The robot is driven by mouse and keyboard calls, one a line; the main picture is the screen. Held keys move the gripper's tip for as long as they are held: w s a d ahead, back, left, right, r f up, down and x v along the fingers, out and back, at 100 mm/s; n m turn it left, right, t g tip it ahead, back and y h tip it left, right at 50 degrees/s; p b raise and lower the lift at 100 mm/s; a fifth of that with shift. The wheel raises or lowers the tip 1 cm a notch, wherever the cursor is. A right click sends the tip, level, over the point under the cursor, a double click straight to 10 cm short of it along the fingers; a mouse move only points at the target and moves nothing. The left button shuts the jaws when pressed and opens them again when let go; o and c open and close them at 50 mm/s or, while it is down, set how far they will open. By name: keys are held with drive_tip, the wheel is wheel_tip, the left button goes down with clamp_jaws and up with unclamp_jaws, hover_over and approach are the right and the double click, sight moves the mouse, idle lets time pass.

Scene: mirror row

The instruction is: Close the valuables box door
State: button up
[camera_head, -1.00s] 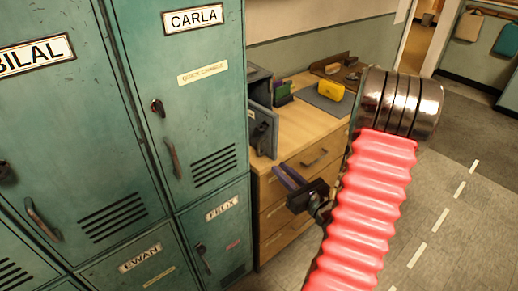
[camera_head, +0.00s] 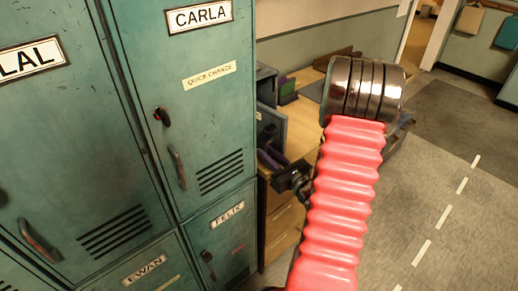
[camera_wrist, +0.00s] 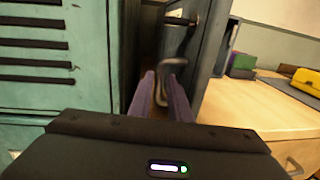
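The valuables box (camera_head: 265,85) is a dark grey box on the wooden drawer unit, mostly hidden behind the locker edge. Its door (camera_head: 272,128) stands open, swung out toward me. In the wrist view the door (camera_wrist: 213,45) shows nearly edge-on right of centre, with a curved grey handle (camera_wrist: 162,88) on its left side. My gripper (camera_head: 268,158) is beside the door's lower part. In the wrist view my gripper (camera_wrist: 161,82) has its purple fingers apart, with the handle appearing between or just beyond their tips. I cannot tell whether they touch it.
Green lockers (camera_head: 180,100) stand close on the left of my gripper. The wooden drawer unit (camera_wrist: 255,105) is on the right, with a yellow item (camera_wrist: 305,80) and small green and purple things (camera_wrist: 242,65) on top. The grey floor on the right is open.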

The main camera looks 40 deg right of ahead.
drive_tip(key=shift+w, duration=0.55)
drive_tip(key=shift+c, duration=0.5)
clamp_jaws()
drive_tip(key=shift+d, duration=0.25)
drive_tip(key=shift+a, duration=0.2)
